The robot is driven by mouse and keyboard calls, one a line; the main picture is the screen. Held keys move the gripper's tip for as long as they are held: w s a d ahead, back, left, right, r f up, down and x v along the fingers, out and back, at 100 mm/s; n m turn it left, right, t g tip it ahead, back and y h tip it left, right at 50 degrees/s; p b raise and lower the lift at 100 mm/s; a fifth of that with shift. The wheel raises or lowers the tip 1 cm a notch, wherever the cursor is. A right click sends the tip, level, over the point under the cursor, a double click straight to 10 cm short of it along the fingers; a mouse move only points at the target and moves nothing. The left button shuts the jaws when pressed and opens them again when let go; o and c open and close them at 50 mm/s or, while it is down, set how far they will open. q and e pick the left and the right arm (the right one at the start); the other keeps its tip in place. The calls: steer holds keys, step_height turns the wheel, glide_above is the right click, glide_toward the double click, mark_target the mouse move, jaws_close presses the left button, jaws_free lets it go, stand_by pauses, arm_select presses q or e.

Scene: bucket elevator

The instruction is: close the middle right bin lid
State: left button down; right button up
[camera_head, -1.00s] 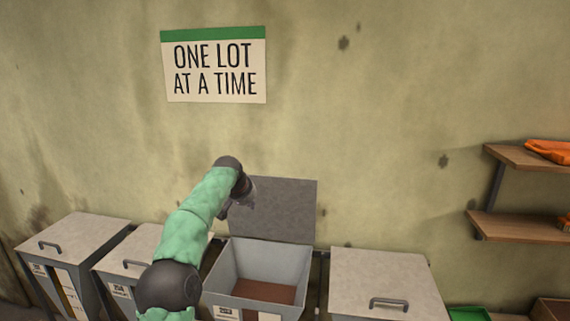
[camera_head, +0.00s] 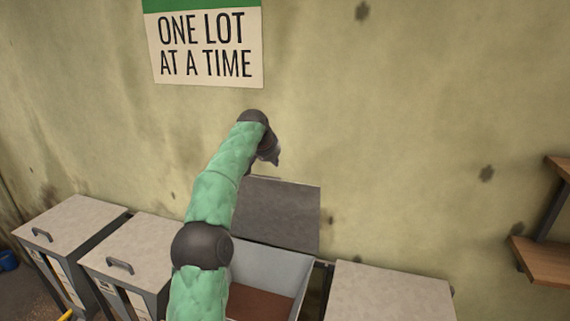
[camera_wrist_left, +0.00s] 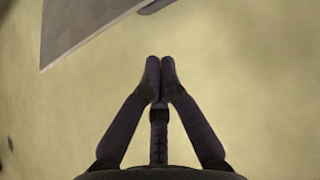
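The middle right bin (camera_head: 303,263) stands open, with a brown surface inside it. Its grey lid (camera_head: 285,215) is raised, upright against the wall side. My left gripper (camera_head: 277,160) is above the lid's upper left edge, apart from it as far as I can tell. In the left wrist view my left gripper (camera_wrist_left: 160,62) has its fingertips together with nothing between them. A grey panel (camera_wrist_left: 80,25), which looks like the lid, shows at the upper left of that view. My left arm covers the bin's left side. My right gripper is not in view.
Two closed bins (camera_head: 70,222) and (camera_head: 140,255) with handles stand to the left. Another closed bin (camera_head: 390,290) stands to the right. Wooden shelves (camera_head: 545,258) are on the far right wall. A sign (camera_head: 207,45) hangs above.

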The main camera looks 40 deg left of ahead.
arm_select(q)
steer(key=shift+f, duration=0.45)
steer(key=p+x, duration=0.2)
steer(key=x, duration=0.5)
steer(key=shift+w, duration=0.35)
steer(key=shift+x, duration=0.75)
steer(key=shift+s, duration=0.15)
